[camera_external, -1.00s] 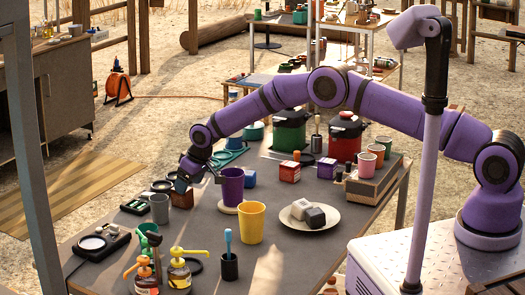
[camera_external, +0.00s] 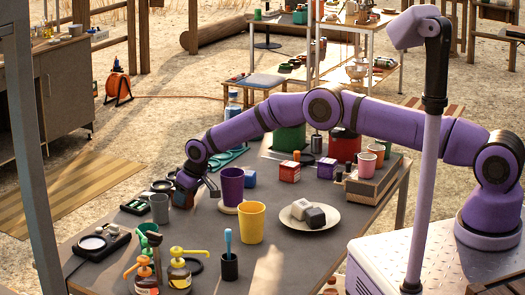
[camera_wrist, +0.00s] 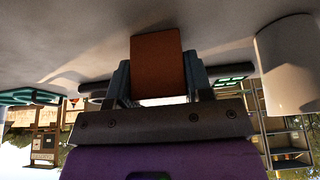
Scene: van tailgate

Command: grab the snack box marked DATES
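A small brown-orange box (camera_external: 182,199) sits on the dark table, left of a purple cup; its lettering is too small to read. No DATES mark can be read in either view. My gripper (camera_external: 193,188) is down at this box. In the wrist view the brown-orange box (camera_wrist: 157,62) stands between the two fingers of my gripper (camera_wrist: 158,80), with one finger close along each side. I cannot tell whether the fingers press on it.
The purple cup (camera_external: 231,186) stands close right of my gripper, and a grey mug (camera_external: 159,208) stands in front of the box. Pump bottles (camera_external: 179,271) are at the front.

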